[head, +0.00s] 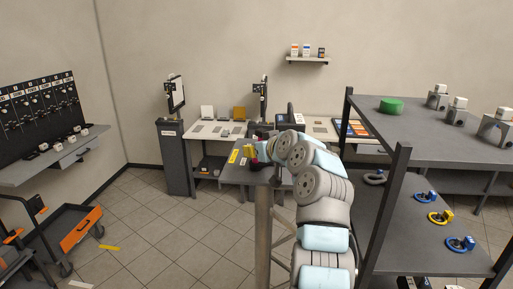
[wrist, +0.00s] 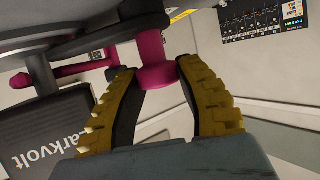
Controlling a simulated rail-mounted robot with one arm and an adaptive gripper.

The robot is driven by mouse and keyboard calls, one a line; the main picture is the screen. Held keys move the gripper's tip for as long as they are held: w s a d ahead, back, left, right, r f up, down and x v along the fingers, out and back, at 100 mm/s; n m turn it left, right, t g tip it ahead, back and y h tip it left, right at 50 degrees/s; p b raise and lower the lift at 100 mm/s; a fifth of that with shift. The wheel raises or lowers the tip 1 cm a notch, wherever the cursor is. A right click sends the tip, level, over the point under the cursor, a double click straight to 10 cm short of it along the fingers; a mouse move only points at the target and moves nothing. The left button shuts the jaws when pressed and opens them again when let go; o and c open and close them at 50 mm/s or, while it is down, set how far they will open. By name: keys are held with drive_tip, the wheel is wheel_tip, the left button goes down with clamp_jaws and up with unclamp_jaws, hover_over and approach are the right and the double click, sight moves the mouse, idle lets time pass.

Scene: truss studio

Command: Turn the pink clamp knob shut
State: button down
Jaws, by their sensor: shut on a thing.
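The pink clamp knob (wrist: 158,75) is in the upper middle of the wrist view, a rounded pink piece on a pink stem that rises to a dark grey part. My gripper (wrist: 157,82), with yellow ribbed fingers, is shut on the knob, one finger on each side. A pink bar (wrist: 85,68) shows left of the left finger, partly behind dark parts. In the head view my gripper (head: 249,151) is small at the grey workbench in the middle, and the knob is too small to make out there.
A dark panel lettered "arkvolt" (wrist: 45,135) lies close to the left finger. In the head view, a grey rack (head: 425,133) with a green disc (head: 391,105) stands close on the right of my arm.

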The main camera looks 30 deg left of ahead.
drive_tip(key=shift+f, duration=0.15)
drive_tip(key=c, duration=0.6)
unclamp_jaws()
drive_tip(key=shift+c, duration=0.2)
drive_tip(key=shift+d, duration=0.1)
drive_tip(key=shift+s+d+r, duration=0.2)
drive_tip(key=shift+d+r, duration=0.1)
drive_tip(key=shift+d, duration=0.05)
drive_tip(key=v, duration=1.1)
